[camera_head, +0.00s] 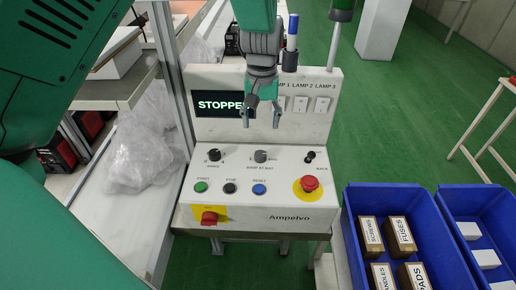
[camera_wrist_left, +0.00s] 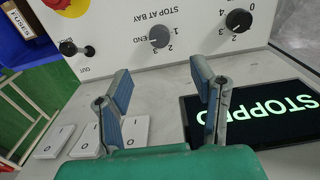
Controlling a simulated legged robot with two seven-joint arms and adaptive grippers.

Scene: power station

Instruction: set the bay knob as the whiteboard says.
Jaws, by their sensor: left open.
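The bay knob (camera_head: 261,156) is a small grey dial on the sloped front panel, labelled STOP AT BAY. It also shows in the left wrist view (camera_wrist_left: 159,36), with marks 1, 2, 3 and END around it. I cannot tell clearly which mark it points to. My left gripper (camera_head: 262,118) hangs above the panel, in front of the upright back plate. In the left wrist view its open, empty fingers (camera_wrist_left: 162,82) stand apart, with the knob beyond them and not touched. No whiteboard is in view. My right gripper is not in view.
A black dial (camera_head: 214,155) is left of the knob and a small black switch (camera_head: 310,156) right. Green, black and blue buttons (camera_head: 259,189) and a red emergency button (camera_head: 309,184) sit below. The screen (camera_head: 219,104) reads STOPPED. Blue crates (camera_head: 348,235) stand at the right.

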